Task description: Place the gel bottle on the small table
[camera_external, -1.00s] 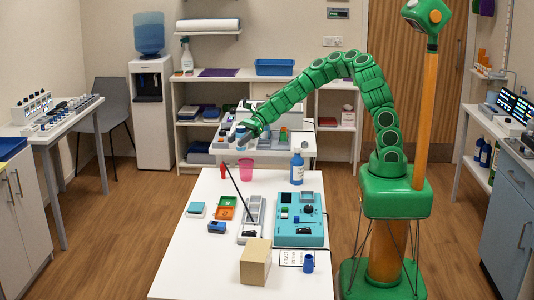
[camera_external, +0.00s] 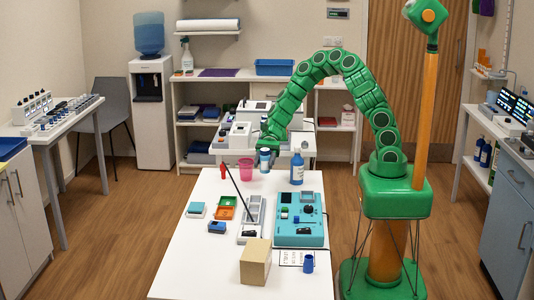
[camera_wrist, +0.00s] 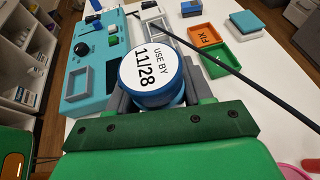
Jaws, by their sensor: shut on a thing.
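My gripper (camera_external: 267,149) is shut on a small blue bottle (camera_external: 265,161), which I take to be the gel bottle. It hangs upright over the far end of the white front table (camera_external: 185,257). In the wrist view the bottle (camera_wrist: 152,66) sits between the grey fingers, its round white top reading "USE BY 11/28". Its underside is hidden there, and I cannot tell its height above the table. Another white table (camera_external: 308,151) stands behind, bearing grey devices. I cannot tell which is the small table.
A pink cup (camera_external: 245,169) is just left of the held bottle and a taller blue bottle (camera_external: 297,170) just right. A thin black rod (camera_external: 238,190) slants nearby. A teal device (camera_external: 299,228), trays (camera_external: 226,208) and a cardboard box (camera_external: 255,262) occupy the front table.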

